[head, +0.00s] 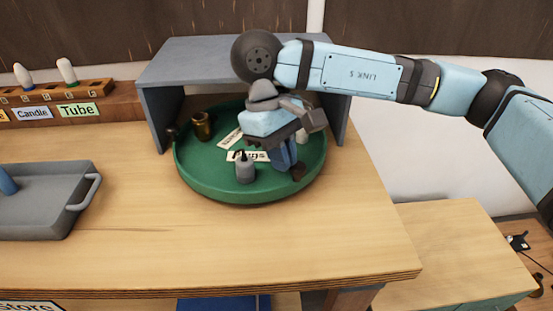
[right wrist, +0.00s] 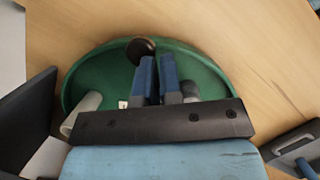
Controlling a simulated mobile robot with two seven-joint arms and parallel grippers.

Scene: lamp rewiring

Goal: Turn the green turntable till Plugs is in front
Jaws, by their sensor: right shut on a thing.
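The green turntable (head: 210,180) sits on the wooden table, partly under a grey shelf. A label that seems to read Plugs (head: 240,156) lies on it, toward the front, partly covered by a grey plug-like piece (head: 245,172). A second label (head: 230,138) lies behind it, mostly hidden by my gripper. My right gripper (head: 291,167) reaches down over the right front of the turntable. It is shut on a dark round knob (head: 298,174) at the rim; the knob shows at the fingertips in the right wrist view (right wrist: 140,48). My left gripper is not in view.
The grey shelf (head: 190,62) stands over the turntable's back, with side walls close by. A grey tray (head: 45,215) is at the left, before a wooden rack (head: 110,112). The table front is clear.

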